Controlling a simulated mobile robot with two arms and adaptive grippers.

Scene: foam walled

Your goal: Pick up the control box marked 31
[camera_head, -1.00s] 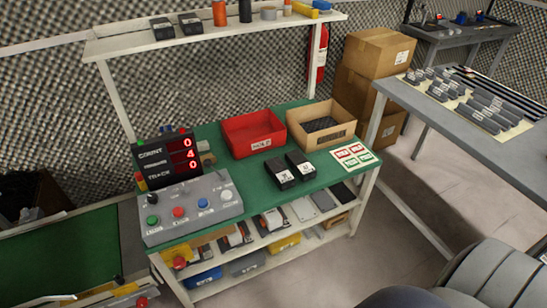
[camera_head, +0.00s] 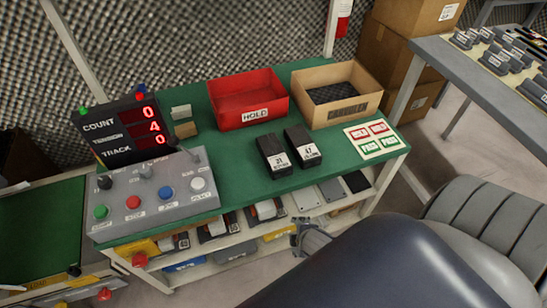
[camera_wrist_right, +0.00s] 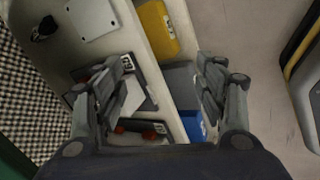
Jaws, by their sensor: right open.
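Two black control boxes lie side by side on the green bench top in the head view. The left box (camera_head: 273,155) has a white label that seems to read 31. The right box (camera_head: 302,147) has a label that seems to read 47. My right gripper (camera_head: 312,240) shows partly in the head view, in front of the bench and below the boxes, apart from them. In the right wrist view its two fingers (camera_wrist_right: 165,98) are spread with nothing held between them, over the lower shelves. My left gripper is in neither view.
On the green bench top (camera_head: 232,178) stand a red HOLD bin (camera_head: 240,122), a cardboard tray (camera_head: 355,112), a sign card (camera_head: 373,139), a grey button panel (camera_head: 155,200) and a count display (camera_head: 125,135). Lower shelves hold several items. A grey table (camera_head: 470,80) stands at right.

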